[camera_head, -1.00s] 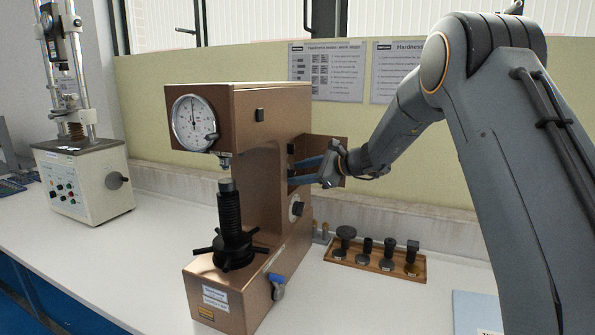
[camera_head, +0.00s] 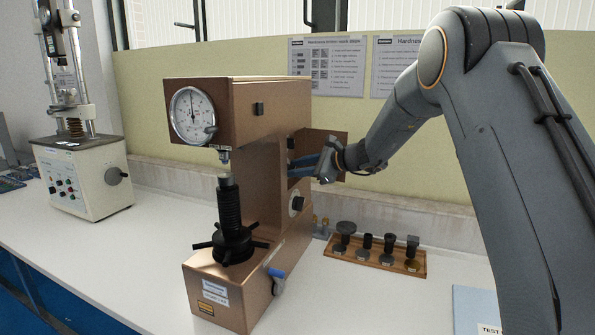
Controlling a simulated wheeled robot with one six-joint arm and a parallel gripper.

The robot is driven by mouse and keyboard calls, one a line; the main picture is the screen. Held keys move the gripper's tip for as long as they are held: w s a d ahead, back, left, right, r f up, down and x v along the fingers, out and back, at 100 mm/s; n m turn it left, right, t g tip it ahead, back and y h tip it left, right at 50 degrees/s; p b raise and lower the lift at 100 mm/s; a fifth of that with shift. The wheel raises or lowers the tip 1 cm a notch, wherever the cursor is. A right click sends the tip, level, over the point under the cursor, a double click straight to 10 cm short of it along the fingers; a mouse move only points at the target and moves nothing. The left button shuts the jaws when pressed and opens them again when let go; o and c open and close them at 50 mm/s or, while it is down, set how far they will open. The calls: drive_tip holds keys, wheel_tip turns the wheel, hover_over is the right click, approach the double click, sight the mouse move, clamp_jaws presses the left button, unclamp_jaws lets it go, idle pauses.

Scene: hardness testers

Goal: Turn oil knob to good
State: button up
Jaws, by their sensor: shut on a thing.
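The copper-coloured hardness tester (camera_head: 242,108) stands on the white bench in the middle of the view, with a round dial gauge (camera_head: 192,115) on its head. A panel or door (camera_head: 334,142) stands open on its right side. My gripper (camera_head: 300,165) reaches into this opening from the right, and its blue fingers are close together. What the fingers hold is hidden inside the opening, so the oil knob itself cannot be made out. A round plate with a black knob (camera_head: 297,204) sits lower on the same side, apart from my gripper.
A wooden rack (camera_head: 345,248) with several dark anvils stands right of the tester. A blue-handled lever (camera_head: 277,275) sticks out low on the tester's side. A second, cream-coloured tester (camera_head: 85,180) stands at the left. A blue-and-white booklet (camera_head: 470,305) lies at lower right.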

drive_tip(key=shift+f+b, duration=0.1)
drive_tip(key=shift+b, duration=0.35)
drive_tip(key=b, duration=0.3)
drive_tip(key=n+t+b, duration=0.1)
drive_tip(key=b, duration=0.2)
drive_tip(key=shift+f+n, duration=0.25)
drive_tip(key=shift+n, duration=0.05)
drive_tip(key=n+b, duration=0.1)
drive_tip(key=b, duration=0.4)
drive_tip(key=n+t+b, duration=0.1)
drive_tip(key=b, duration=0.4)
drive_tip(key=n+b, duration=0.1)
drive_tip(key=b, duration=0.4)
drive_tip(key=shift+s+a+f+t, duration=0.1)
drive_tip(key=shift+s+f+t, duration=0.15)
drive_tip(key=shift+t, duration=0.15)
drive_tip(key=n+t+y+b, duration=0.1)
drive_tip(key=n+b, duration=0.2)
drive_tip(key=b, duration=1)
drive_tip(key=shift+f, duration=0.15)
drive_tip(key=n+b, duration=0.1)
drive_tip(key=b, duration=0.4)
drive_tip(key=shift+s+n+t+b, duration=0.1)
drive_tip(key=shift+n+t+b, duration=0.2)
drive_tip(key=shift+n+b, duration=0.1)
drive_tip(key=o, duration=1.1)
drive_tip(key=shift+c, duration=0.2)
drive_tip(key=shift+r, duration=0.2)
